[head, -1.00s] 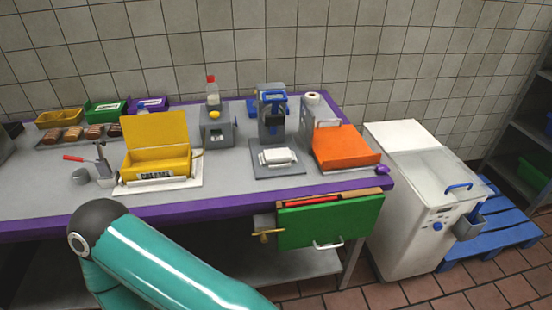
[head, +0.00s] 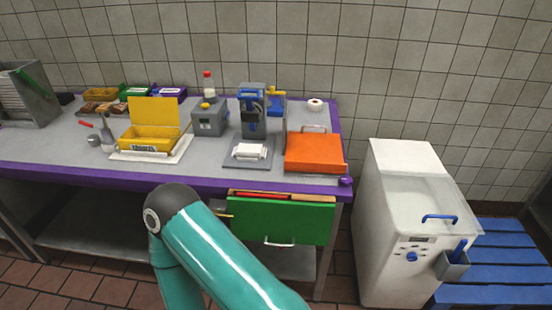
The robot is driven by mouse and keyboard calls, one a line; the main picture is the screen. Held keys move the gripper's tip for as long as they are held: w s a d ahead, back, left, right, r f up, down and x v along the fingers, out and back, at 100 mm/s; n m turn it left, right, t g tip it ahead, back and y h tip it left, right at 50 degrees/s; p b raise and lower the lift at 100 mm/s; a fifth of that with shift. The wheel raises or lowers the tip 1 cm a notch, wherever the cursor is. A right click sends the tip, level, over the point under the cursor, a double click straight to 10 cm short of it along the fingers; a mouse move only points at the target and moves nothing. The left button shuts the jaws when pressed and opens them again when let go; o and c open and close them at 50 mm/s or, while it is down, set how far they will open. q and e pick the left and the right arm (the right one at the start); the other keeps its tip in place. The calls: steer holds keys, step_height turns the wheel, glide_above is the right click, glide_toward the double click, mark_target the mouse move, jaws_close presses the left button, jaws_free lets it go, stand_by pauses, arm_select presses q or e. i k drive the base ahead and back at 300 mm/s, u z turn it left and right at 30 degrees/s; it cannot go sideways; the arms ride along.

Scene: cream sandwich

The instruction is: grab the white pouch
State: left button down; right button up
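A small white packet-like thing (head: 250,151), which looks like the white pouch, lies on a grey plate (head: 236,160) in front of a grey and blue device (head: 254,115). It is in the head view, at the middle of the counter. A teal link of one of my arms shows at the bottom, below the counter's front edge and apart from the packet. Neither gripper is in view, so I cannot see whether they are open or shut.
An orange box (head: 314,153) stands right of the plate; an open yellow box (head: 150,139) stands to the left. A green-fronted drawer (head: 281,221) hangs under the purple counter edge (head: 110,178). A white chest machine (head: 385,235) stands right of the counter.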

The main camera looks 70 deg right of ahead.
mark_target(243, 151)
steer(key=k, duration=1.05)
steer(key=z, duration=1.25)
steer(key=i, duration=1)
steer(key=z, duration=0.15)
